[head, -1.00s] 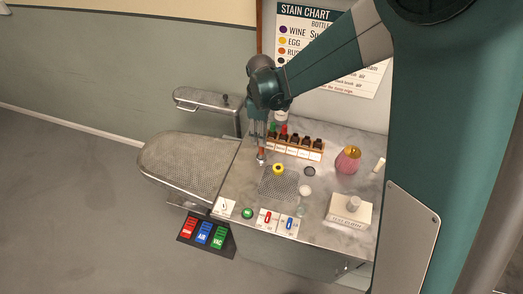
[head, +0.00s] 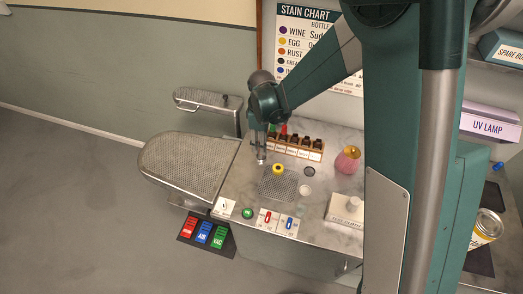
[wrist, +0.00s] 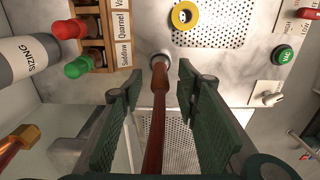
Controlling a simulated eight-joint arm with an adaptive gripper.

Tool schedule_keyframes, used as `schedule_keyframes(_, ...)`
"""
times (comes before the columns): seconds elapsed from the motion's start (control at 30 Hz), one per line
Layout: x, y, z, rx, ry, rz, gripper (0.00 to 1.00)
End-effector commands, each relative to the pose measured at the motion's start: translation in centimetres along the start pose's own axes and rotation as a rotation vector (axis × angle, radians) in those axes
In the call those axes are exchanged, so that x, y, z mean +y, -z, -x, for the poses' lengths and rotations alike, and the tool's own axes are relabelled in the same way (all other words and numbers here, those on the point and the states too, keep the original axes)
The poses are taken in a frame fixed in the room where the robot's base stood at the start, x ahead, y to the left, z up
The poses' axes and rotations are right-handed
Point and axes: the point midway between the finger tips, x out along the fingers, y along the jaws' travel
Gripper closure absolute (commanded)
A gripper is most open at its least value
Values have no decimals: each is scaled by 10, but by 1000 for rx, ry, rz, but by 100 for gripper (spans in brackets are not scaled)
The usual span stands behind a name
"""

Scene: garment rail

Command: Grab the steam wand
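A slim reddish-brown rod with a copper-coloured collar and a pale metal end (wrist: 155,115) looks like the steam wand. In the wrist view it runs lengthwise between my fingers, its far end at the marble counter. My gripper (wrist: 158,105) is open, one green-padded finger on each side of the rod, with gaps visible on both sides. In the head view my gripper (head: 261,160) points down at the counter, just in front of the bottle rack, and hides most of the rod.
A wooden rack of bottles (head: 312,155) stands close behind my gripper. A yellow ring (head: 278,169) sits on the perforated plate (head: 277,187) to the right. A sizing bottle (wrist: 25,58) is near on the left. The perforated ironing board (head: 185,165) is left, switches (head: 290,224) in front.

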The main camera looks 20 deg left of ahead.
Motion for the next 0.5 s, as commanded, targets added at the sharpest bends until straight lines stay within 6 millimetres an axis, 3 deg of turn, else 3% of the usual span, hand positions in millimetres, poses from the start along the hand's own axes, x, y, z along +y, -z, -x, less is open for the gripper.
schedule_keyframes(0.5, 0, 0, 0, 0, 0, 0, 68)
